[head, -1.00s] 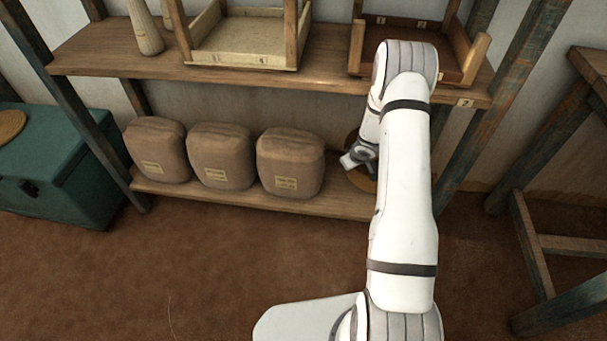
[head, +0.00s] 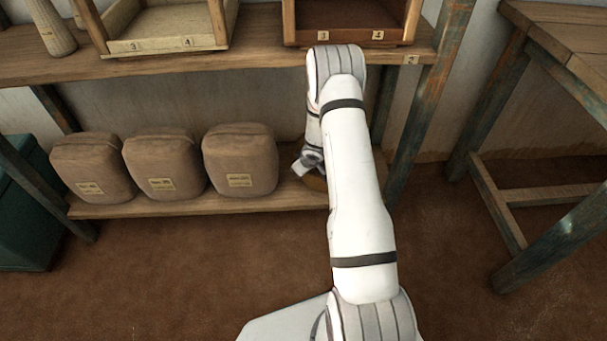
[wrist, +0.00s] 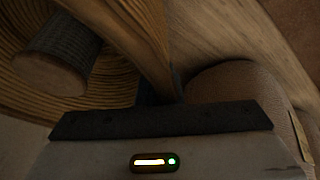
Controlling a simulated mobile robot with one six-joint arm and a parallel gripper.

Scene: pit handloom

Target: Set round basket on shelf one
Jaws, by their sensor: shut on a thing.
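The round basket (head: 316,183) is a tan shape at the right end of the lower shelf (head: 180,207), mostly hidden behind my arm. In the wrist view the basket (wrist: 125,25) fills the upper left, with coiled weave and a thick rim. A grey ribbed cylinder (wrist: 62,50) shows inside it. My gripper (head: 308,164) reaches in under the upper shelf, right of the brown sacks. My gripper (wrist: 158,98) is shut on the basket's rim. Its fingertips are largely hidden, and I cannot tell whether the basket rests on the board.
Several brown labelled sacks stand on the lower shelf, the nearest one (head: 240,160) just left of my gripper. The upper shelf (head: 270,50) carries wooden trays (head: 350,22) and a pale cone (head: 52,28). A shelf post (head: 428,95) and a wooden bench (head: 560,100) stand to the right.

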